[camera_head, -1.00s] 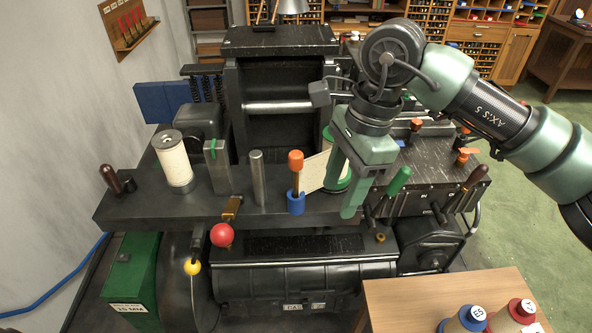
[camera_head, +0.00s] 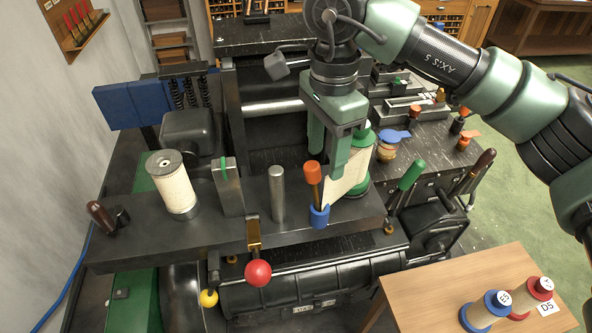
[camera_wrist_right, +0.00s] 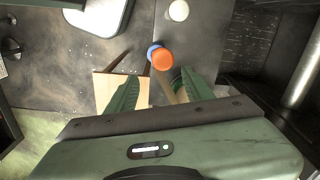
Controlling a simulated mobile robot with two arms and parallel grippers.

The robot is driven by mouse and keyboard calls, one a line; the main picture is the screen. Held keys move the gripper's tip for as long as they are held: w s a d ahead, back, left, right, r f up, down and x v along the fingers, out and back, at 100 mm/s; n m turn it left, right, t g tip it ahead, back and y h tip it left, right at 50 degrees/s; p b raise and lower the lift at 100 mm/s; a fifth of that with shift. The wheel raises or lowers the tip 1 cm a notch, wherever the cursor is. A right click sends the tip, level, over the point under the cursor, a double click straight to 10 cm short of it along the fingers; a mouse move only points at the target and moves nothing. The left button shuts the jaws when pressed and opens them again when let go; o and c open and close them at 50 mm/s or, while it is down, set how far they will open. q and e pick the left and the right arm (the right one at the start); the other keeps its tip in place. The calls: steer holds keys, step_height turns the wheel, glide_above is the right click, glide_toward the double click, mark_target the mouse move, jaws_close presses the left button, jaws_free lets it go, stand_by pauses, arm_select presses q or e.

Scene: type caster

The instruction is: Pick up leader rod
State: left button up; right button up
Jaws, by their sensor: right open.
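The leader rod, with an orange cap (camera_head: 312,172), stands upright in a blue socket (camera_head: 319,216) on the dark machine shelf. A cream paper sheet (camera_head: 342,183) runs from it to a green-ended spool (camera_head: 361,138) behind. My right gripper (camera_head: 328,160) points down, open and empty, just behind and above the rod. In the right wrist view the orange cap (camera_wrist_right: 163,60) shows just beyond the gap between the two green fingertips (camera_wrist_right: 160,76). The rod's lower end is hidden in the socket. My left gripper is out of view.
On the shelf, a bare steel post (camera_head: 277,194), a steel block (camera_head: 228,187) and a cream paper roll (camera_head: 173,184) stand left of the rod. A green-handled lever (camera_head: 411,176) stands to the right. A red ball knob (camera_head: 258,273) is in front.

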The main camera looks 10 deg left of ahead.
mark_target(320, 203)
steer(key=shift+w+a, duration=0.15)
steer(key=shift+a, duration=0.2)
steer(key=shift+f, duration=0.15)
steer(key=f+p, duration=0.1)
steer(key=f, duration=0.1)
steer(key=f+p, duration=0.1)
steer(key=f, duration=0.1)
steer(key=s+f+p, duration=0.1)
steer(key=f+p, duration=0.1)
steer(key=shift+d+f, duration=0.25)
steer(key=shift+f, duration=0.15)
steer(key=shift+d+f, duration=0.1)
steer(key=shift+f, duration=0.2)
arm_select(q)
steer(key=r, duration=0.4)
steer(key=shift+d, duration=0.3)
arm_select(e)
jaws_close()
